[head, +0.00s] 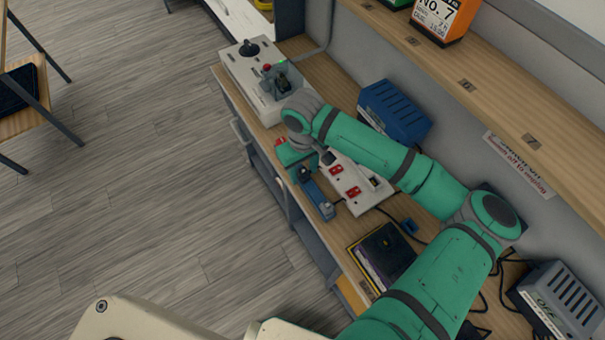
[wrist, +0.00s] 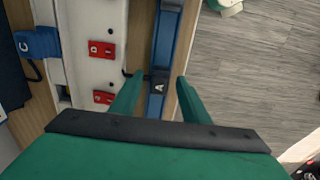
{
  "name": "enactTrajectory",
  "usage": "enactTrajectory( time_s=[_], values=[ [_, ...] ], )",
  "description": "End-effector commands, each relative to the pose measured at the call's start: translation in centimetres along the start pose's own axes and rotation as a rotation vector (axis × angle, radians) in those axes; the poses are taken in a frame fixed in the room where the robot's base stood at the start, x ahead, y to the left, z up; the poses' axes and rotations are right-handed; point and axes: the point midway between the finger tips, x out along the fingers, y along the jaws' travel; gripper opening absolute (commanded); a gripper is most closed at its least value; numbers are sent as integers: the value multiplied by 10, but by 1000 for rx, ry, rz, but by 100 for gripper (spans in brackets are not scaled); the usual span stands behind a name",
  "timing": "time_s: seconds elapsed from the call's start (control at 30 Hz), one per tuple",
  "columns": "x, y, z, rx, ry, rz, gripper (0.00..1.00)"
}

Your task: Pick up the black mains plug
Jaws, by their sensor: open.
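The strip, with red switches, also shows in the wrist view (wrist: 92,20). My gripper (wrist: 157,88) is open. In the head view my gripper (head: 299,167) is low over the bench, beside the strip and near the blue bar (head: 318,198).
A blue plug marked C (wrist: 38,43) lies beyond the strip. A blue slotted box (head: 394,112) stands by the wall, a black box with yellow edging (head: 381,256) nearer, and a grey control box (head: 255,75) at the far end. A shelf (head: 500,105) overhangs the bench; cables lie around.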

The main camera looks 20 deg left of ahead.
Motion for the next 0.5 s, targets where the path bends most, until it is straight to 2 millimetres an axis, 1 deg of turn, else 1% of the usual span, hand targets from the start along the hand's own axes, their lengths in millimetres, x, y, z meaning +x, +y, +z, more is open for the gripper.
enactTrajectory(
  time_s=[0.2, 0.23, 0.27, 0.3, 0.4, 0.5],
  values=[
    [1, 0, 0, -1, 0, 0, 42],
    [1, 0, 0, -1, 0, 0, 37],
    [1, -1, 0, -1, 0, 0, 30],
    [1, -1, 0, -1, 0, 0, 21],
    [1, -1, 0, -1, 0, 0, 0],
    [1, -1, 0, -1, 0, 0, 0]
  ],
)
